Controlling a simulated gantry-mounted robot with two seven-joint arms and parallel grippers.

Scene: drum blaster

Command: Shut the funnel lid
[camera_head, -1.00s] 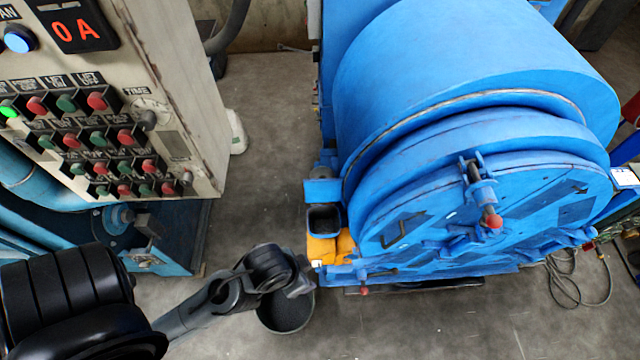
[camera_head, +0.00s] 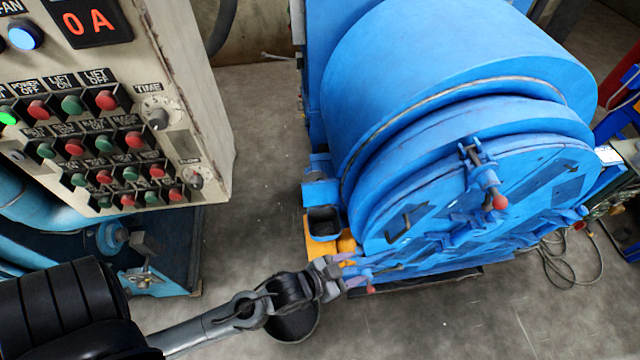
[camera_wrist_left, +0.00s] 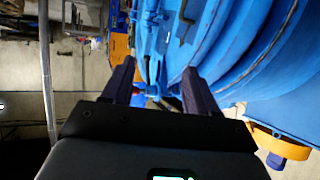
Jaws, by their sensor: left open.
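A blue funnel (camera_head: 323,220) with a dark square mouth stands at the left side of the big blue drum, above an orange part. A blue plate (camera_head: 321,192) stands up behind the mouth; it looks like the lid, raised, and the mouth is uncovered. My left gripper (camera_head: 340,275) is open and empty at the drum's lower left edge, below the funnel and close to a small red-tipped handle (camera_head: 371,289). In the left wrist view, blue drum parts show beyond the parted fingers (camera_wrist_left: 156,88); I cannot tell if they touch. My right gripper is not in view.
The drum (camera_head: 450,90) fills the right, with a red-knobbed latch (camera_head: 499,202) on its front door. A control cabinet (camera_head: 110,110) with several buttons stands at the left. Bare floor (camera_head: 250,150) lies between them. Cables (camera_head: 570,260) lie at the right.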

